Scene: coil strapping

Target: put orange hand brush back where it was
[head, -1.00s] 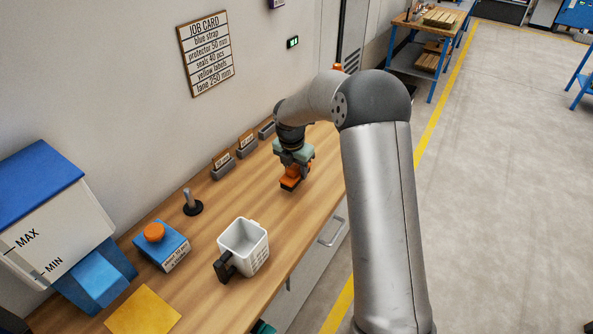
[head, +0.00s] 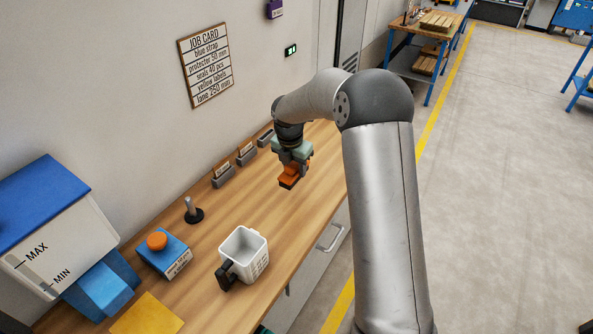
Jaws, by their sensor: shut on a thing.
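My gripper (head: 291,168) is at the end of my arm over the middle of the wooden counter, pointing down. It is shut on the orange hand brush (head: 290,174), whose orange body and dark lower part show just below the jaws. I cannot tell whether the brush touches the counter or hangs slightly above it. My gripper covers the upper part of the brush.
A white container with a black handle (head: 250,256) stands on the counter (head: 232,209). Near the wall are a black-based post (head: 193,212), a blue box with an orange knob (head: 165,260) and several grey card holders (head: 223,177). The counter around the brush is clear.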

